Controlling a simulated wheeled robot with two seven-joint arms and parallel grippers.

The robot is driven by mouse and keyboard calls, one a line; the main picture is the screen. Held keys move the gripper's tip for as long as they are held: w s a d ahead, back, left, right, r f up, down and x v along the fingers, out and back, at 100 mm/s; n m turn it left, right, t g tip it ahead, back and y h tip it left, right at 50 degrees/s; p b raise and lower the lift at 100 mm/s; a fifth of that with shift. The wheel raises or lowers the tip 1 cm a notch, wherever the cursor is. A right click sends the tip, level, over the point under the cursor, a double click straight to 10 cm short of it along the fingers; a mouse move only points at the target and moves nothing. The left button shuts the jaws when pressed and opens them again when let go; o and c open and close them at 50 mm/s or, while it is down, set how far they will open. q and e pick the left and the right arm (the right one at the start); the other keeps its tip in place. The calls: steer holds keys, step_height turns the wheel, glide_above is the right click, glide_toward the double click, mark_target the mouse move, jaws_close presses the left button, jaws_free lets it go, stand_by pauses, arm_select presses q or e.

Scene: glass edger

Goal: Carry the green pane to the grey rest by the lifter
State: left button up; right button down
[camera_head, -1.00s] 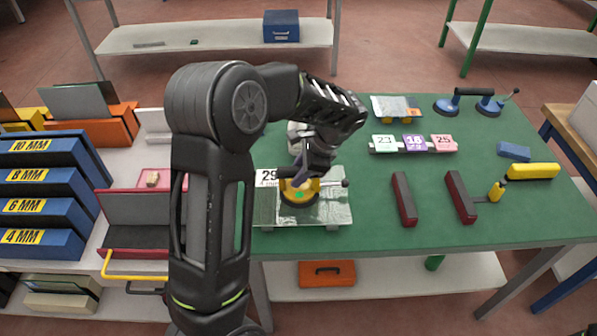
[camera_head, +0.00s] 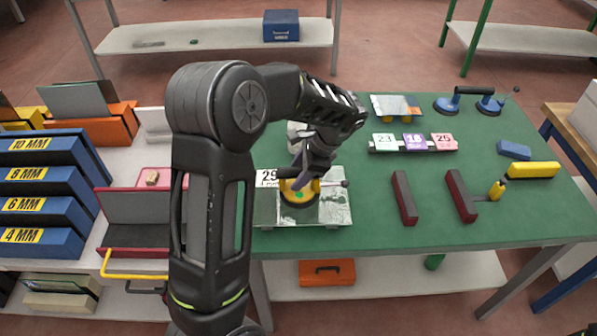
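A clear, faintly green glass pane (camera_head: 333,212) lies at the left front of the green table, on small grey supports that show at its front edge. A round yellow suction cup with a dark base (camera_head: 299,197) sits on the pane, with a green dot on it. My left gripper (camera_head: 302,182) reaches down onto the cup's handle, its fingers between the yellow posts. The arm and fingers hide the grip, so I cannot tell if it is shut. A blue double-cup lifter (camera_head: 475,104) lies at the back right. I cannot clearly make out a grey rest by it. My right gripper is out of view.
A small pane on orange-yellow blocks (camera_head: 396,107) is at the back. Number cards (camera_head: 413,143), two dark red bars (camera_head: 404,198) (camera_head: 461,196), a yellow bar (camera_head: 532,170) and a blue block (camera_head: 514,150) are on the table (camera_head: 378,232). Racks (camera_head: 40,205) stand left.

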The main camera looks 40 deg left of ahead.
arm_select(q)
steer(key=shift+o, duration=0.3)
steer(key=shift+s+f, duration=0.1)
steer(key=shift+f, duration=0.05)
steer(key=b+v, duration=0.1)
steer(key=v, duration=0.7)
stand_by(0.8)
